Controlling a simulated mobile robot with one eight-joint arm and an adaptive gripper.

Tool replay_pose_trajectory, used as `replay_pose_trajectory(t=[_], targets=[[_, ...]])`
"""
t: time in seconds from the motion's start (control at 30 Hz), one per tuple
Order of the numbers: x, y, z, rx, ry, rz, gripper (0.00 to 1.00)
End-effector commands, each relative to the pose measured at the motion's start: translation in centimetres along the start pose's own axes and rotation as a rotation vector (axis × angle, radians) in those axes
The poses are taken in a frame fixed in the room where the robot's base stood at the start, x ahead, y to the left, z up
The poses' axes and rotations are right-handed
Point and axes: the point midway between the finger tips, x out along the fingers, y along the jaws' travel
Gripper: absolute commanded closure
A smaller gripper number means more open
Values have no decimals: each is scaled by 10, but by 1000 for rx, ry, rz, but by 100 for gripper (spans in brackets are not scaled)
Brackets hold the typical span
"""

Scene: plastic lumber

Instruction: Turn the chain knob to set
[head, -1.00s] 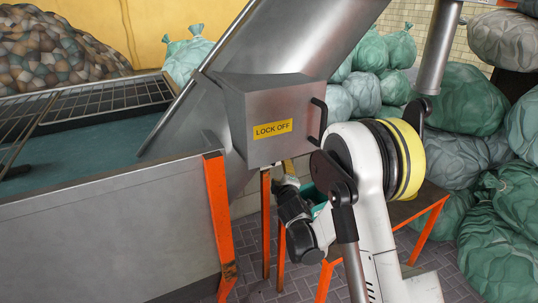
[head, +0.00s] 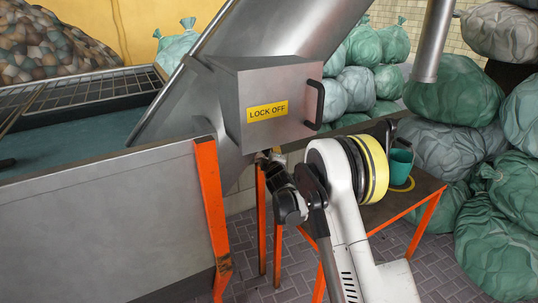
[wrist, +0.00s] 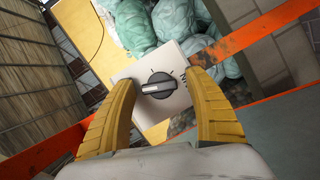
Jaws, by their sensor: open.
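The chain knob (wrist: 157,86) shows in the wrist view as a dark round dial with a pale bar across it. It sits on a light panel (wrist: 172,108) with small dark marks and lettering too small to read. My gripper (wrist: 160,77) is open, its two yellow fingers on either side of the knob in the picture, with visible space on both sides. I cannot tell how far the fingertips are from the panel. In the head view the knob is not visible, and my gripper is mostly hidden beyond my arm, below the grey LOCK OFF box (head: 290,95).
A steel trough (head: 100,215) with orange legs (head: 212,205) stands at left. An orange-legged table (head: 375,215) at right bears a green mug (head: 400,167). Green bags (head: 455,95) are piled behind. An orange bar (wrist: 265,35) crosses near the panel in the wrist view.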

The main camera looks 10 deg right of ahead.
Motion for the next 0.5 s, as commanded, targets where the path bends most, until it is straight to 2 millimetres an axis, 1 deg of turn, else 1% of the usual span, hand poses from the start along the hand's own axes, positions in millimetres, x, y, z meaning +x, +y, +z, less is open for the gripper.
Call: replay_pose_trajectory(t=[0.17, 0.27, 0.3, 0.33, 0.37, 0.5], targets=[[0, 0, 0, 0, 0, 0, 38], [0, 0, 0, 0, 0, 0, 64], [0, 0, 0, 0, 0, 0, 76], [0, 0, 0, 0, 0, 0, 85], [0, 0, 0, 0, 0, 0, 91], [0, 0, 0, 0, 0, 0, 91]])
